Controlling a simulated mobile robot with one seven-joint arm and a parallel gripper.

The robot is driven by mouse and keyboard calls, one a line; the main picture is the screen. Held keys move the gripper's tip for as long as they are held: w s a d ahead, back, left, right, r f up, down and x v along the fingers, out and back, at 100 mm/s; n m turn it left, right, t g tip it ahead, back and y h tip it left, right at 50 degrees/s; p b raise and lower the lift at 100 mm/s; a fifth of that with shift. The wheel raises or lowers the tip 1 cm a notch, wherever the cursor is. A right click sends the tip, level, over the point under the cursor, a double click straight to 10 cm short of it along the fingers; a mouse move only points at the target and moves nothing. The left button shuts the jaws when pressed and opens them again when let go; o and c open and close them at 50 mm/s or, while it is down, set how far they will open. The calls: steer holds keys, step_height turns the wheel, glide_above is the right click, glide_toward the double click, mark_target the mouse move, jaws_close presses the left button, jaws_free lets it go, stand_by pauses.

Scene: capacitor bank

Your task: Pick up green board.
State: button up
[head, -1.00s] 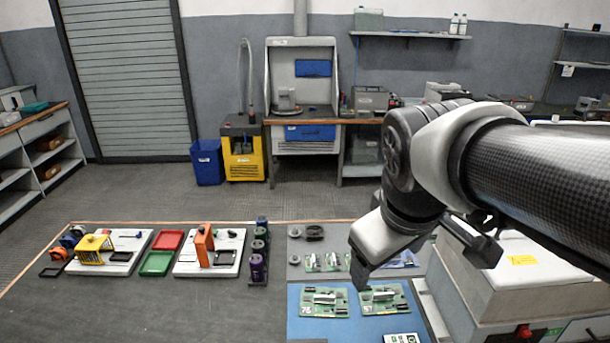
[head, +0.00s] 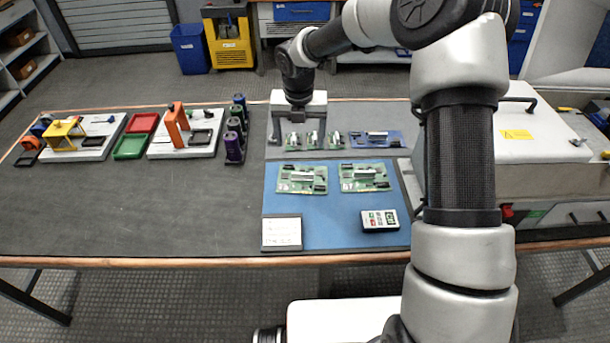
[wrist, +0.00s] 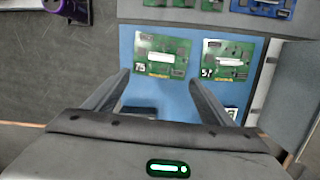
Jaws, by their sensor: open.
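Two green boards lie flat side by side on the blue mat (head: 335,220). The left green board (head: 302,179) has a white number tag and a pale bar across it; it also shows in the wrist view (wrist: 161,55). The right green board (head: 364,177) looks alike and also shows in the wrist view (wrist: 226,61). My gripper (head: 298,140) is open and empty, behind the left board in the head view. In the wrist view its fingers (wrist: 159,78) spread to either side of the left board's near edge, apart from it.
A small keypad-like device (head: 380,220) and a white card (head: 282,233) lie in front.

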steer(key=b, duration=0.1)
glide_above(302, 174)
steer(key=s, duration=0.1)
steer(key=f, duration=1)
steer(key=shift+a+f, duration=0.1)
steer(key=shift+a, duration=0.1)
steer(key=shift+w+d+f+b, duration=0.1)
steer(key=shift+w+f+b, duration=0.1)
steer(key=shift+f, duration=0.8)
steer(key=shift+w+d+f+b, duration=0.1)
steer(key=shift+w+f+b, duration=0.05)
steer(key=shift+f, duration=0.9)
steer(key=shift+w+d+f+b, duration=0.1)
steer(key=shift+w+f+b, duration=0.1)
steer(key=shift+f, duration=0.8)
steer(key=c, duration=1.2)
step_height(302, 174, up, 10)
steer(key=shift+r+p, duration=0.1)
steer(key=shift+p, duration=0.55)
steer(key=shift+c, duration=0.2)
